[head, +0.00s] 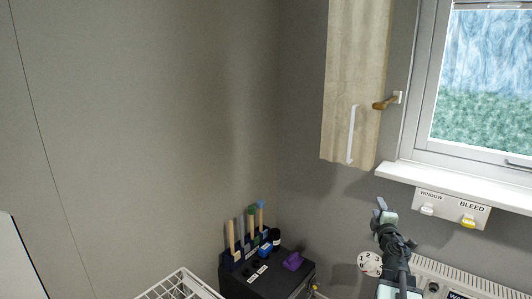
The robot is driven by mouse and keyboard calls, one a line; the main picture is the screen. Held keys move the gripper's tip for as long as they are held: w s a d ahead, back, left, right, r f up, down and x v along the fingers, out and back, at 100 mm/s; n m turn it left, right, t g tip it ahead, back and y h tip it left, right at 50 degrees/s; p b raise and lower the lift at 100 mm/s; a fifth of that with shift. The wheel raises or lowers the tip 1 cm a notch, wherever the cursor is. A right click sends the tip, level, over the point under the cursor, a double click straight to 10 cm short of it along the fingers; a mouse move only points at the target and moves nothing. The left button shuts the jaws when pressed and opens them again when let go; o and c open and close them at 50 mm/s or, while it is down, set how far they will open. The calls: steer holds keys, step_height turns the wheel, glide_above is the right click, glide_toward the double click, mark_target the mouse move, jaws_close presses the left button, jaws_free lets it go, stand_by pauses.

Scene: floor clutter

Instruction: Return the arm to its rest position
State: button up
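My arm rises from the bottom edge, right of centre, in the head view. Its end, my gripper (381,206), points up in front of the grey wall, below the wooden cabinet and to the left of the switch panel. It is small and seen from behind, so whether its fingers are apart or together is unclear. I see nothing held in it. The lower arm is cut off by the frame.
A black box (262,281) with upright tools and a purple item (293,261) stands in the corner. A white wire basket (178,287) is left of it. A wooden cabinet (354,85), window sill (460,188), switch panel (450,208) and radiator (455,275) surround the arm.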

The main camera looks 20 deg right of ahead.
steer(key=w+a+r+m+y+p, duration=0.1)
steer(key=w+a, duration=0.3)
steer(key=a, duration=0.3)
steer(key=w+a+r+m+p, duration=0.1)
steer(key=w+a, duration=0.3)
steer(key=a, duration=0.3)
steer(key=w+a+f+m+g, duration=0.1)
steer(key=a+f+m+g, duration=0.15)
steer(key=a, duration=0.35)
steer(key=w+a+f+m+g, duration=0.1)
steer(key=a+f+m, duration=0.2)
steer(key=a, duration=0.4)
steer(key=s+a+f+m+g+y+p, duration=0.1)
steer(key=s+a+f+m+g+y, duration=0.3)
steer(key=a+f, duration=0.55)
steer(key=s+a+f+g+y, duration=0.1)
steer(key=s+a+f+g, duration=0.2)
steer(key=s, duration=0.5)
steer(key=s+a+f+g+y, duration=0.2)
steer(key=s+a+f+g, duration=0.2)
steer(key=s+a+g, duration=0.2)
steer(key=s, duration=0.2)
steer(key=shift+s+a+f, duration=0.2)
steer(key=shift+s+a, duration=0.05)
steer(key=shift+s, duration=0.15)
steer(key=shift+d, duration=0.15)
